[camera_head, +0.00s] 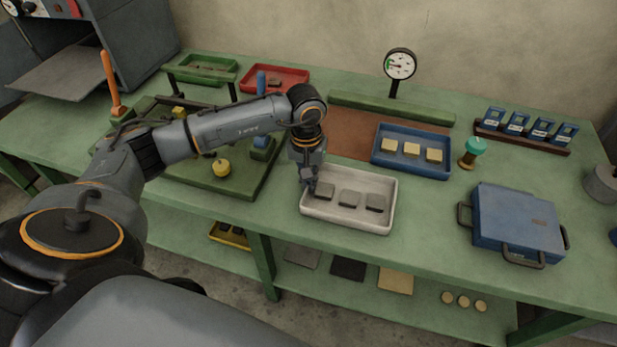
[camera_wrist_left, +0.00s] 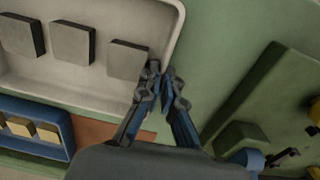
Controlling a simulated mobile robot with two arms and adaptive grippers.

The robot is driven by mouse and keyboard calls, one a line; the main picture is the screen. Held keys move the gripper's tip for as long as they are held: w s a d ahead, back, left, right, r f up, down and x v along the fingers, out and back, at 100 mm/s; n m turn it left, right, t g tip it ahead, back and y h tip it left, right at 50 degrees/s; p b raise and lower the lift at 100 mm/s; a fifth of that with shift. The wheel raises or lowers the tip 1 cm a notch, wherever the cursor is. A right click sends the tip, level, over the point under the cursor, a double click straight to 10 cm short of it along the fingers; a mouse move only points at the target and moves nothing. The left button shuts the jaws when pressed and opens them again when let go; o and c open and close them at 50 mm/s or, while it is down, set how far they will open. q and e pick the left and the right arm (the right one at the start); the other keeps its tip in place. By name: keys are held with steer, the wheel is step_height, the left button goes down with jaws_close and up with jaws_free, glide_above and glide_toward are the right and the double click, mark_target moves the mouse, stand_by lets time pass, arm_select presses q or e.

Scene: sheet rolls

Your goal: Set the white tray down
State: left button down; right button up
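The white tray (camera_head: 346,221) is near the front edge of the green bench, with three grey square pieces in it. It looks about level; I cannot tell whether its underside touches the bench. My left gripper (camera_head: 310,188) is at the tray's left end, pointing down. In the left wrist view, the fingers (camera_wrist_left: 160,84) are close together, one on each side of the rim of the white tray (camera_wrist_left: 172,28), and appear shut on it. The fingertips partly hide that stretch of rim. My right gripper is in neither view.
A blue tray (camera_head: 408,171) with three tan pieces stands behind the white tray. A green board (camera_head: 225,190) with a yellow knob (camera_head: 222,168) is to the left. A blue case (camera_head: 516,222) lies to the right, with clear bench between it and the white tray.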

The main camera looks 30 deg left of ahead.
arm_select(q)
steer(key=c, duration=2)
jaws_free()
steer(key=shift+f, duration=0.15)
steer(key=o, duration=0.5)
